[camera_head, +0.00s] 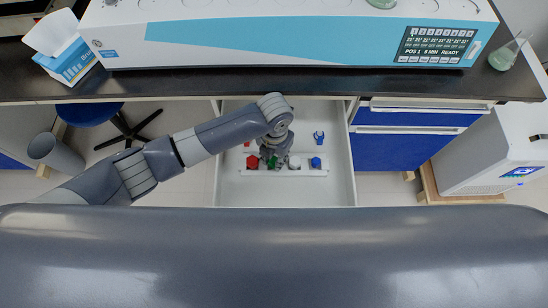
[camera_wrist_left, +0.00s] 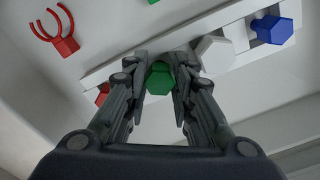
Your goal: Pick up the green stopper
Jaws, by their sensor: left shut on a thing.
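The green stopper (camera_wrist_left: 160,79) sits between the two fingers of my left gripper (camera_wrist_left: 160,75) in the left wrist view, at the white rack. The gripper is shut on it. In the head view, my left gripper (camera_head: 273,152) reaches down into the open drawer, and a bit of the green stopper (camera_head: 273,161) shows below it. I cannot tell whether the stopper is still seated in the rack or lifted. My right gripper is not in view.
The white rack (camera_wrist_left: 100,75) also holds a white stopper (camera_wrist_left: 214,53) and a blue stopper (camera_wrist_left: 272,29) to the right, and a red stopper (camera_head: 252,161) to the left. A red clip (camera_wrist_left: 62,38) and a blue clip (camera_head: 319,137) lie in the drawer (camera_head: 235,192). The counter edge is above.

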